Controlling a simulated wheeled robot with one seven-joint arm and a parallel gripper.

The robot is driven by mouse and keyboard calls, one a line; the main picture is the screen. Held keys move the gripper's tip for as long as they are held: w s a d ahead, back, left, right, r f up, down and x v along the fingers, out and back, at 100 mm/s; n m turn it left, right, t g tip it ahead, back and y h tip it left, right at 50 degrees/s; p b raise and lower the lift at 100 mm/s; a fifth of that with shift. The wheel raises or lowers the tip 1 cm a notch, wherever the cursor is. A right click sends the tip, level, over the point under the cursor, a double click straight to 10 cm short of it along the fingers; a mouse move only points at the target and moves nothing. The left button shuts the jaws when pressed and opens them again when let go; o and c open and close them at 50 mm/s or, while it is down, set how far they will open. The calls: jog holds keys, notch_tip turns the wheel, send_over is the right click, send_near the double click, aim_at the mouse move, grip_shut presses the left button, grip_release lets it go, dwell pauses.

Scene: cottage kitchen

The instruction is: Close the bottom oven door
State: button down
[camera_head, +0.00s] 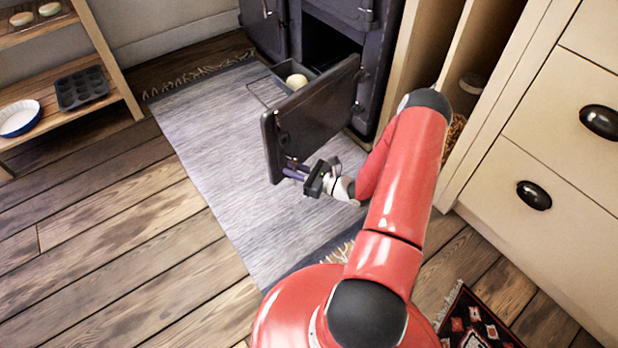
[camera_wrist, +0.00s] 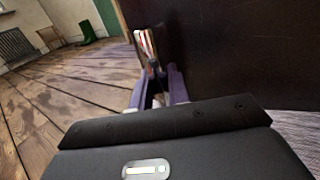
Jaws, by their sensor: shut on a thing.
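The bottom oven door (camera_head: 315,112) is a dark metal panel, swung open out over the rug from the black oven (camera_head: 345,22). My gripper (camera_head: 291,171) is at the lower outer part of the door's face, near its free edge. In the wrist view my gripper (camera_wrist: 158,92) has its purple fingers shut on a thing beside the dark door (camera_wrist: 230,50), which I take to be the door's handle. A small part with red and white stripes (camera_wrist: 145,42) shows just beyond the fingertips. The held part is mostly hidden by the fingers.
A tray (camera_head: 266,93) with a pale round item (camera_head: 297,81) sticks out of the oven behind the door. A grey rug (camera_head: 220,140) lies below. A wooden shelf (camera_head: 100,50) stands left, drawers (camera_head: 560,140) right. Wooden floor at left is clear.

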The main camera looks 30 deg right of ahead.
jog(key=w+a+m+t+h+b, duration=0.1)
jog(key=w+a+h, duration=0.1)
jog(key=w, duration=0.8)
jog(key=w+a+m+t+h+b, duration=0.1)
jog(key=w+a+m+h+b, duration=0.1)
jog(key=w, duration=0.9)
jog(key=shift+w+a+b, duration=0.25)
jog(key=shift+a+b, duration=0.05)
jog(key=c, duration=1.4)
grip_release()
jog(key=shift+s, duration=0.15)
jog(key=p+v, duration=0.1)
jog(key=v, duration=0.6)
jog(key=shift+s+d, duration=0.15)
jog(key=shift+s, duration=0.15)
jog(key=shift+f, duration=0.1)
